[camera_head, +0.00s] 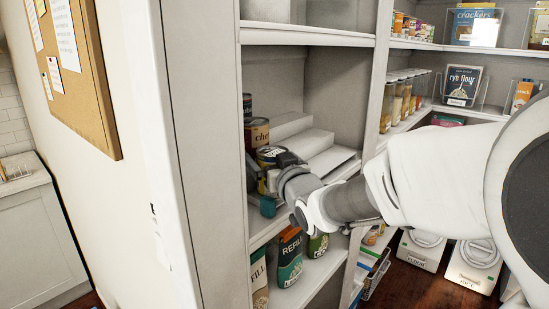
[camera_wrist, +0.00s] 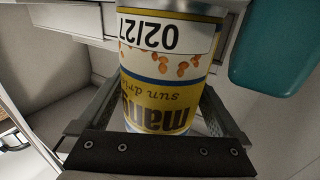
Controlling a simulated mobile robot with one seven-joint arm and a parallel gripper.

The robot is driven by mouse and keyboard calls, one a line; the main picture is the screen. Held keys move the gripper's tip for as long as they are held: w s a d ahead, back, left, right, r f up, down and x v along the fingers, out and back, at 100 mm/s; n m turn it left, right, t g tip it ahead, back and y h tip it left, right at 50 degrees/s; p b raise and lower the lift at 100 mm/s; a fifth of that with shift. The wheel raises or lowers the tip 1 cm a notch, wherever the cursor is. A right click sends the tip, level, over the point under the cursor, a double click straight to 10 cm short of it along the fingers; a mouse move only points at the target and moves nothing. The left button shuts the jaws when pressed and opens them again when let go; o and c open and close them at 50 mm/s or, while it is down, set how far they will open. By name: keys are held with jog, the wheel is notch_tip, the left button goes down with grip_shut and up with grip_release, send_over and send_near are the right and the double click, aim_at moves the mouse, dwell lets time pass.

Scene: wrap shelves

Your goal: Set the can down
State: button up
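The can (camera_wrist: 158,105) has a yellow, white and blue label reading "mango" and "sun dried", upside down in the wrist view. It fills the space between the two fingers of my gripper (camera_wrist: 158,100), which press against its sides. In the head view the can (camera_head: 267,156) is at the left of the middle shelf, partly hidden by my gripper (camera_head: 276,172). It looks upright there. I cannot tell whether its base touches the shelf.
Other cans (camera_head: 257,134) stand just behind it. A white stepped riser (camera_head: 308,143) is to the right. A teal object (camera_head: 267,207) is at the shelf's front edge, close to my gripper. The left cabinet wall (camera_head: 208,150) is near. Bags (camera_head: 289,258) stand below.

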jog(key=shift+r, duration=0.2)
jog(key=v, duration=1.2)
jog(key=s+d+f+m+g+h, duration=0.3)
jog(key=s+d+f+g+h, duration=0.15)
jog(key=d+h, duration=0.4)
jog(key=s+d+f+m+g, duration=0.1)
jog(key=s+d+f+g, duration=0.1)
jog(key=s, duration=0.6)
jog(key=s+d+f+g+y, duration=0.1)
jog(key=s+f+g, duration=0.3)
jog(key=s, duration=0.4)
jog(key=shift+s+d+f+m, duration=0.2)
jog(key=shift+d+f+m, duration=0.2)
jog(key=shift+d, duration=0.3)
